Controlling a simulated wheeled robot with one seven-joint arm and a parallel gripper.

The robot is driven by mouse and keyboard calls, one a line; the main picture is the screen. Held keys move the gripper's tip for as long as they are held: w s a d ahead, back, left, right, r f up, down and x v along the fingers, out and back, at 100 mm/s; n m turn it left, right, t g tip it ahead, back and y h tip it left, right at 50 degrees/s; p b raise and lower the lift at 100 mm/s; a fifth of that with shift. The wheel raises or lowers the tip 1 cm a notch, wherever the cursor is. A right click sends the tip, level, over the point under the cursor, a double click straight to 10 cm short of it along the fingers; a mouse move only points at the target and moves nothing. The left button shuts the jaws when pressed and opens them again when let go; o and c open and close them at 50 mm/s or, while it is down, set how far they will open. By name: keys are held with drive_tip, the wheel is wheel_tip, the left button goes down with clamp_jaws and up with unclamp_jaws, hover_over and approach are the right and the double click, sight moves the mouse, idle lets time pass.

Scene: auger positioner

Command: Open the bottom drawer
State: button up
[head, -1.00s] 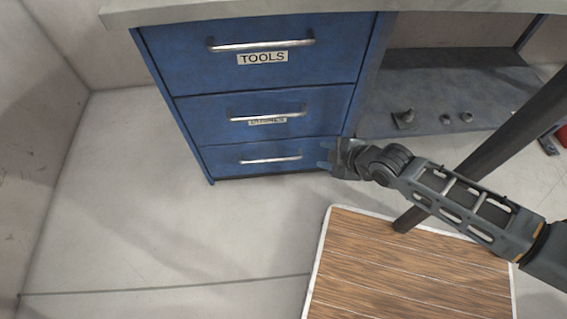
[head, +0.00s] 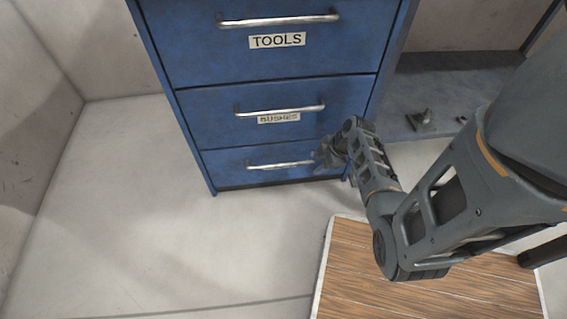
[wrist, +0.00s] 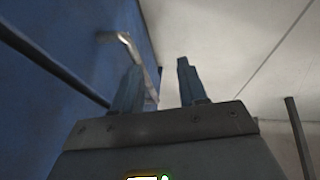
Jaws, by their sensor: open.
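The bottom drawer (head: 227,160) is the lowest of three blue drawers and is shut. Its silver bar handle (head: 278,165) runs across its front. My gripper (head: 326,155) is at the right end of this handle, with its fingers partly hard to make out in the head view. In the wrist view my gripper (wrist: 160,72) is open, with two separate fingers. A silver handle (wrist: 126,42) shows beyond and beside the left finger, which partly hides it. I cannot tell whether the finger touches the handle.
The drawer labelled TOOLS (head: 278,65) and the middle drawer (head: 200,110) above are shut. A wooden-slat platform (head: 365,285) lies on the floor at the front right. Small metal parts (head: 420,119) rest on the shelf at right. The floor left of the cabinet is clear.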

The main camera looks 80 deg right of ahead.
drive_tip(key=b, duration=0.1)
hover_over(281, 164)
drive_tip(key=s, duration=0.3)
drive_tip(key=b+x, duration=0.2)
drive_tip(key=x, duration=0.3)
drive_tip(key=shift+a, duration=0.1)
drive_tip(key=shift+c, duration=0.2)
clamp_jaws()
